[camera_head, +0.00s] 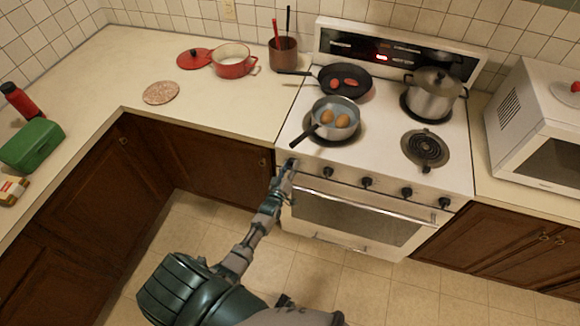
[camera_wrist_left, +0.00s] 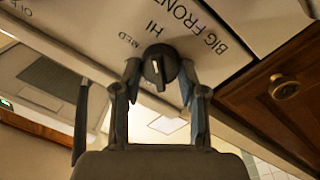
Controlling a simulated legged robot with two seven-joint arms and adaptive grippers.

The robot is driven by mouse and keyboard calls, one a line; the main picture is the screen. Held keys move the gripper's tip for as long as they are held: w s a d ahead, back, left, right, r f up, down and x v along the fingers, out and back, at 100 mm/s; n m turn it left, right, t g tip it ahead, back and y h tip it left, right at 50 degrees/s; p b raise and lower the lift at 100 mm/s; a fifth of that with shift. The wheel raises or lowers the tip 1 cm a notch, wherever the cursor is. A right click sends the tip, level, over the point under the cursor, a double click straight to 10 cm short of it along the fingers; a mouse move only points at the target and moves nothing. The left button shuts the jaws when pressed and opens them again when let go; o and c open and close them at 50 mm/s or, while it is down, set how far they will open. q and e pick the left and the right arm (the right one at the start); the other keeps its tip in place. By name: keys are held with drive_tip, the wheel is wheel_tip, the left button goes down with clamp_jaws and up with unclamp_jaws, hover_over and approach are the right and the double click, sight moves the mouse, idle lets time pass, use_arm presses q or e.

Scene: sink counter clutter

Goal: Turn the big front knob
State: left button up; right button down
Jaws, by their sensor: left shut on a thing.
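The big front knob (camera_wrist_left: 159,68) is a round black knob with a pale pointer line, on the stove's front panel under the lettering "BIG FRONT". In the left wrist view my left gripper (camera_wrist_left: 160,80) has its two fingers on either side of the knob, shut on it. In the head view the left gripper (camera_head: 286,168) is at the left end of the stove's front panel and hides this knob. The stove (camera_head: 385,165) is white, with several more black knobs to the right. My right gripper does not show.
A pan with eggs (camera_head: 335,117) sits on the front left burner, its handle pointing toward the front left. A skillet (camera_head: 345,81) and a steel pot (camera_head: 434,93) stand behind. The oven handle (camera_head: 365,208) runs below the knobs. The floor in front is clear.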

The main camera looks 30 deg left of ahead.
use_arm(q)
drive_tip(key=shift+s+d+f, duration=0.15)
drive_tip(key=shift+f, duration=0.4)
drive_tip(key=o, duration=1.1)
drive_tip(key=shift+o, duration=0.2)
drive_tip(key=shift+r, duration=0.15)
drive_tip(key=shift+r, duration=0.1)
drive_tip(key=s+d, duration=0.2)
drive_tip(key=s, duration=0.9)
drive_tip(key=shift+s+f, duration=0.25)
drive_tip(key=shift+f, duration=0.15)
